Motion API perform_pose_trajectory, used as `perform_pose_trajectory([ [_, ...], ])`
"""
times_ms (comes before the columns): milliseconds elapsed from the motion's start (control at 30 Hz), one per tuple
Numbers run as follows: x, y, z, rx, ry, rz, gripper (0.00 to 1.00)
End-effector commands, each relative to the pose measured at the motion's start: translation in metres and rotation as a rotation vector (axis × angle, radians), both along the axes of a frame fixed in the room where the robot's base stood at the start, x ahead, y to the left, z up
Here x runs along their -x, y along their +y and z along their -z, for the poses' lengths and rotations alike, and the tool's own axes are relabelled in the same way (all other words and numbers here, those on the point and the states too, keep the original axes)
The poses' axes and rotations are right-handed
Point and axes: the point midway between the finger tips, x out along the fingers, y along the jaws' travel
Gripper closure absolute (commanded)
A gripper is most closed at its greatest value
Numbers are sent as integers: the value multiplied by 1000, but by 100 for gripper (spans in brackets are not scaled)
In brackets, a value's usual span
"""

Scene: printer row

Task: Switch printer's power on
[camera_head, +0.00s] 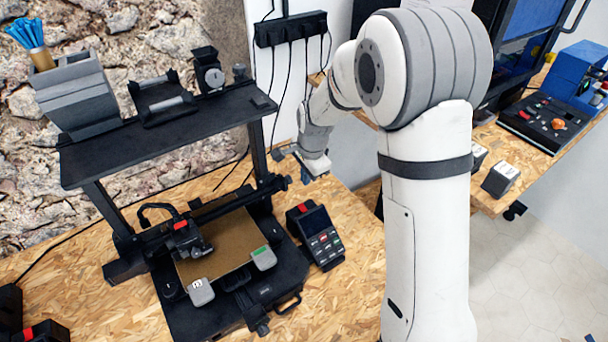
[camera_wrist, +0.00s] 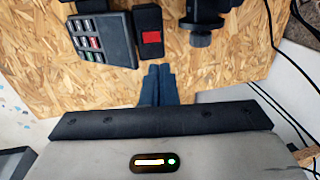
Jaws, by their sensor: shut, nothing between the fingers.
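The printer (camera_head: 262,292) is a black 3D printer with a tan bed (camera_head: 215,245), standing on the wood-chip table in the head view. A black control box (camera_head: 320,237) with a screen and keypad is at its right; its keypad (camera_wrist: 95,42) also shows in the wrist view. A red patch (camera_wrist: 151,37) on a black block is beside it and may be the power switch; I cannot tell its position. My gripper (camera_wrist: 158,70) is shut and empty, its dark fingertips just short of that block in the wrist view. In the head view the gripper (camera_head: 283,152) is small, behind the control box.
A shelf (camera_head: 165,140) on posts above the printer holds a grey bin and tools. Cables hang from a power strip (camera_head: 290,29) on the wall. Another bench (camera_head: 525,165) with a black panel stands at the right. Bare table lies right of the control box.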

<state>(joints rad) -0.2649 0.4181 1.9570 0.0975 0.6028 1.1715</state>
Motion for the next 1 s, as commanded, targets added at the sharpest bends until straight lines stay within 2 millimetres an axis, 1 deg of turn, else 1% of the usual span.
perform_pose_trajectory([
  [33, 0, 1, 11, 2, 6, 0, 100],
  [100, -2, 3, 26, 1, 7, -1, 100],
  [300, -8, 6, 66, 2, 6, -1, 100],
  [500, -13, 9, 91, 1, 3, -1, 100],
  [700, -15, 11, 104, 0, 1, -2, 100],
  [1000, -15, 11, 105, 0, 0, -2, 100],
])
